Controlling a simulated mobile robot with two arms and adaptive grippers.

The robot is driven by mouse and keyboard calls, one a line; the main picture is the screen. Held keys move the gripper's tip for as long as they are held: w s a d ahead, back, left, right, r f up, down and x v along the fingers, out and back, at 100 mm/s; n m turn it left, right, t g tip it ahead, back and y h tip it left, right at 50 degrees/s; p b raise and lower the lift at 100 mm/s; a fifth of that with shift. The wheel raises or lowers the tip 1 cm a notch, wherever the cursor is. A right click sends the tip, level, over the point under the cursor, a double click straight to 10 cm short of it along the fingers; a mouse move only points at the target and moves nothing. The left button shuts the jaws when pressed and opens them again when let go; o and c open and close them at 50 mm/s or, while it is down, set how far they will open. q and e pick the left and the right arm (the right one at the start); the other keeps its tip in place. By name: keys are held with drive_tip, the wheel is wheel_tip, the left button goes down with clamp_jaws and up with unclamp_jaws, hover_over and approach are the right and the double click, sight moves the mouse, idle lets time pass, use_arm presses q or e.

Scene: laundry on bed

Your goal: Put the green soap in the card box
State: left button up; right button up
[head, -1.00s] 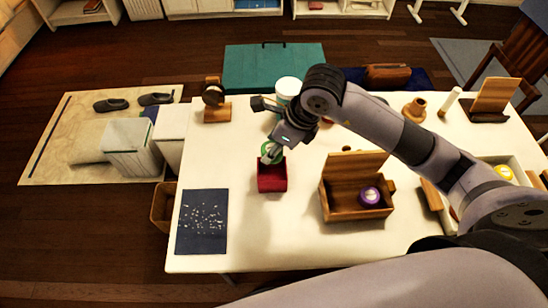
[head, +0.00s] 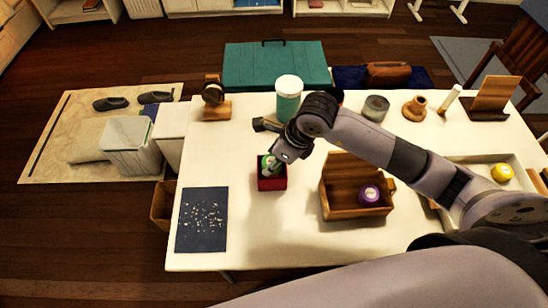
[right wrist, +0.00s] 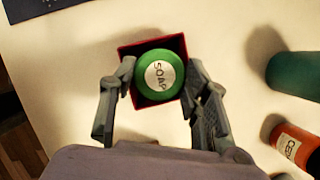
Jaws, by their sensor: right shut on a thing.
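In the head view the soap (head: 266,164) shows at the top of a small open red box (head: 272,184), likely the card box. In the right wrist view the red box's rim (right wrist: 152,45) surrounds the soap. How deep the soap sits in the box is hard to tell. My right gripper (head: 272,162) reaches down to the box from above. My left gripper is not in view.
A wooden box (head: 340,208) with a purple soap (head: 369,194) stands right of the red box. A teal jar (head: 288,104) stands behind. A dark blue mat (head: 202,235) lies left. A yellow soap (head: 501,173) is in a white tray at right. The front table area is clear.

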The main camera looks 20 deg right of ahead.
drive_tip(key=shift+f, duration=0.35)
drive_tip(key=o, duration=1.2)
drive_tip(key=shift+c, duration=0.2)
drive_tip(key=shift+r, duration=0.1)
drive_tip(key=shift+r+p, duration=0.45)
drive_tip(key=shift+r, duration=0.1)
drive_tip(key=v, duration=1.2)
drive_tip(key=shift+b, duration=0.45)
